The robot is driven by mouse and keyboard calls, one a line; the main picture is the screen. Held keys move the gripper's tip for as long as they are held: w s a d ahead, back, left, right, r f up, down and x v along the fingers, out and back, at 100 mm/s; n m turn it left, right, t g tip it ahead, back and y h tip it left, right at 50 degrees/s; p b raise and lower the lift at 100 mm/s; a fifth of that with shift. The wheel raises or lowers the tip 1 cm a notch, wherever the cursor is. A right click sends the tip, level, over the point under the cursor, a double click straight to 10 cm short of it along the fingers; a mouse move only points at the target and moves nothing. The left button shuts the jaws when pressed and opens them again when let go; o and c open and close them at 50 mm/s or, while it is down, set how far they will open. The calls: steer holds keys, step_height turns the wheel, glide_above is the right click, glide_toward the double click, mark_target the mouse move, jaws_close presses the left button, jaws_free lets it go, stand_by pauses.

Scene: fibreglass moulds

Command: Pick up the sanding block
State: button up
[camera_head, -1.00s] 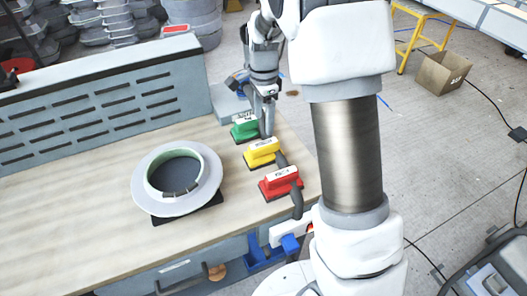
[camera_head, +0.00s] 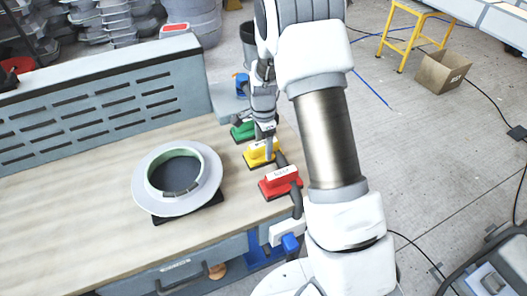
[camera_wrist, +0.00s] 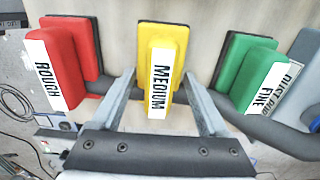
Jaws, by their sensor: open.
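Three sanding blocks stand in a row near the right edge of the bench. They are a red one labelled ROUGH (camera_head: 277,190), a yellow one labelled MEDIUM (camera_head: 252,159) and a green one labelled FINE (camera_head: 239,134). My gripper (camera_head: 268,154) is open at the yellow block. In the wrist view my gripper (camera_wrist: 160,80) has one finger on each side of the yellow block (camera_wrist: 163,38), with the red block (camera_wrist: 62,65) to the left and the green block (camera_wrist: 238,68) to the right. I cannot tell whether the fingers touch the yellow block.
A white ring-shaped mould (camera_head: 147,200) sits on a dark base on the bench (camera_head: 80,235). A slotted grey panel (camera_head: 100,112) runs along the back. A grey box (camera_head: 228,104) stands beyond the green block. Dark tubes lie beside the blocks.

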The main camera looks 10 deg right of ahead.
jaws_close()
stand_by(0.3)
steer(key=shift+r, duration=0.1)
steer(key=shift+r, duration=0.45)
steer(key=r, duration=0.2)
steer(key=d+r, duration=0.1)
steer(key=shift+s+r+b, duration=0.25)
steer(key=shift+r+b, duration=0.05)
steer(key=shift+r, duration=0.05)
steer(key=s+d+r, duration=0.5)
steer(key=d+r, duration=0.1)
steer(key=d, duration=0.3)
steer(key=shift+d+r+b, duration=0.15)
steer(key=shift+d+b, duration=0.05)
steer(key=shift+b, duration=0.15)
